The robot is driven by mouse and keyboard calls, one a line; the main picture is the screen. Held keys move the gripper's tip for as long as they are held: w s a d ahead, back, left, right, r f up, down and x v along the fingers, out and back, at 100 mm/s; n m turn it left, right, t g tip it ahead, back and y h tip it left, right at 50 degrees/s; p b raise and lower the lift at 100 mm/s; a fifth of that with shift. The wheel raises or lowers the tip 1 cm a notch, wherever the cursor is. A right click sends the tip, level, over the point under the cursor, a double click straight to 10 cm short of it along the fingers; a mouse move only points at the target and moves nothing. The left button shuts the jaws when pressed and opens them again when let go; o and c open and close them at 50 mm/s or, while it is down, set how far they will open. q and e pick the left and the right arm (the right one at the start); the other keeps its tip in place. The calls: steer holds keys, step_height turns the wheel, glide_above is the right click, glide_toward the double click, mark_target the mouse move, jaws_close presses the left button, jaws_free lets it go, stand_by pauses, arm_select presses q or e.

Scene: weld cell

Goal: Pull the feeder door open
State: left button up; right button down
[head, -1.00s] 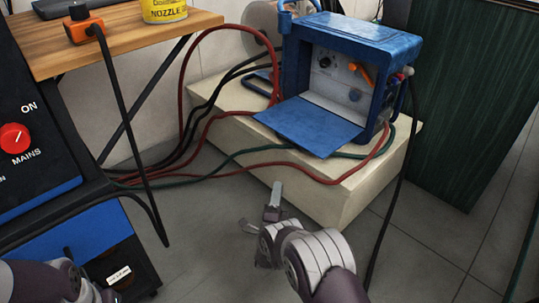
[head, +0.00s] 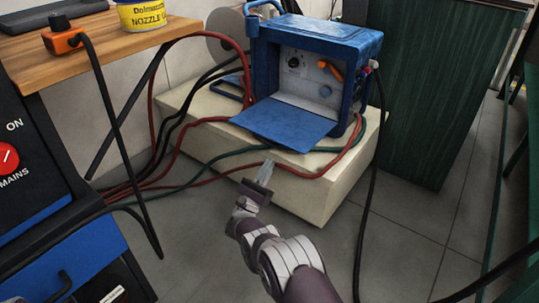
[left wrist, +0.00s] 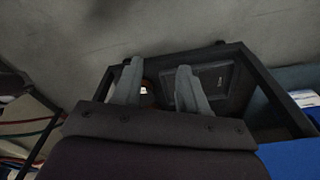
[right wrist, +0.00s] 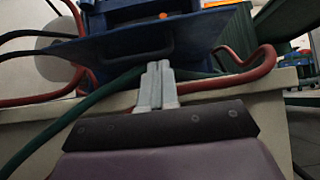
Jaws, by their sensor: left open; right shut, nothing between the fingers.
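The blue wire feeder (head: 318,36) stands on a pale plinth with its front open to the inside. Its blue door (head: 284,121) is folded down and lies out nearly flat in front of the opening. In the right wrist view the door (right wrist: 135,46) spans the picture just beyond my fingertips. My right gripper (head: 266,168) is shut and empty, below and in front of the door's front edge, apart from it as far as I can tell. My left gripper (left wrist: 158,68) shows in the left wrist view, open and empty, over a dark open-topped frame.
Red, black and green cables (head: 175,150) run over the plinth (head: 310,198) and floor. A welding machine (head: 45,150) stands at left, beside a wooden bench (head: 100,40). A green curtain (head: 425,100) hangs at right. The floor right of the plinth is mostly clear.

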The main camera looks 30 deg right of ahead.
mark_target(276, 140)
steer(key=r, duration=0.1)
steer(key=d+r, duration=0.1)
steer(key=r, duration=0.1)
steer(key=r+b, duration=0.1)
steer(key=r, duration=0.1)
steer(key=shift+w+d+r, duration=0.1)
steer(key=shift+w+d, duration=0.1)
steer(key=shift+w, duration=0.05)
step_height(276, 140, up, 7)
steer(key=g+y+p, duration=0.1)
steer(key=y+p, duration=0.2)
steer(key=p, duration=0.8)
steer(key=shift+f, duration=0.2)
steer(key=shift+w+d+r, duration=0.1)
steer(key=shift+d+r, duration=0.05)
steer(key=shift+r, duration=0.1)
